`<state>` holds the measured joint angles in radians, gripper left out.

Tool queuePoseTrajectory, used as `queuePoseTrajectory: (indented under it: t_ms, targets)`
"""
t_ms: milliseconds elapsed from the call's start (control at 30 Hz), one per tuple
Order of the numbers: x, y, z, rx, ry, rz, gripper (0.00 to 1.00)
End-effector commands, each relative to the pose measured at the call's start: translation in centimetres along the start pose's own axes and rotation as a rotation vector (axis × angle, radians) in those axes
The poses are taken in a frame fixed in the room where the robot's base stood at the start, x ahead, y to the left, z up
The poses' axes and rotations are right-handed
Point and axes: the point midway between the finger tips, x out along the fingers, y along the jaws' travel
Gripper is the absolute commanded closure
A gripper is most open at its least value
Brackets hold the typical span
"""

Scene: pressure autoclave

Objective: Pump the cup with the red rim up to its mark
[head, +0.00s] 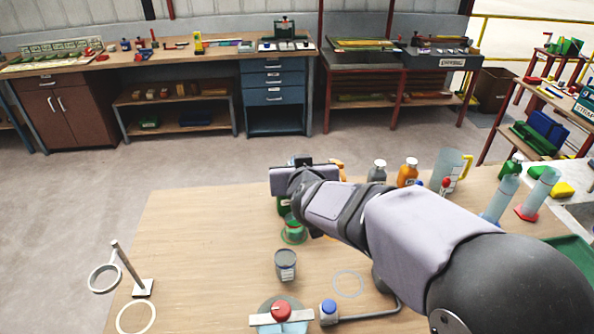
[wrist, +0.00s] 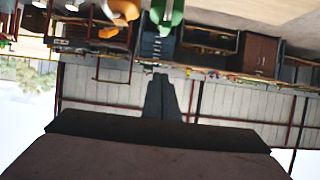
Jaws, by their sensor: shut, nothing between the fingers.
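My gripper (wrist: 161,80) shows in the wrist view as two dark fingers shut together, with nothing between them. In the head view my wrist hangs over the back of the wooden table and hides the fingertips. I cannot clearly make out a cup with a red rim. A cup with a green rim (head: 293,228) stands just below my wrist, partly behind it. A grey cup (head: 285,265) stands nearer. A clear vessel with a red knob (head: 281,311) and a white crossbar is at the front, beside a blue-capped bottle (head: 328,312).
A grey bottle (head: 377,173), an orange bottle (head: 407,173) and a yellow-handled jug (head: 452,168) stand at the back right. A ring stand (head: 132,271) is at the left. The table's left middle is clear.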

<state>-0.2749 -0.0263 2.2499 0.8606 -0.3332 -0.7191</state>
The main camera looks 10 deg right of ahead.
Motion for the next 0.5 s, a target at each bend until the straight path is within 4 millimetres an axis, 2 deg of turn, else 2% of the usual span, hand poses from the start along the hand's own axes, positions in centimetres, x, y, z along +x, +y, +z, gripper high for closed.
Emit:
queuePoseTrajectory:
  t_ms: [433,500]
  targets:
    - [0.01,0.0,0.0,0.0,0.0,0.0,1.0]
    - [0.01,0.09,-0.04,0.001,0.0,0.002,0.83]
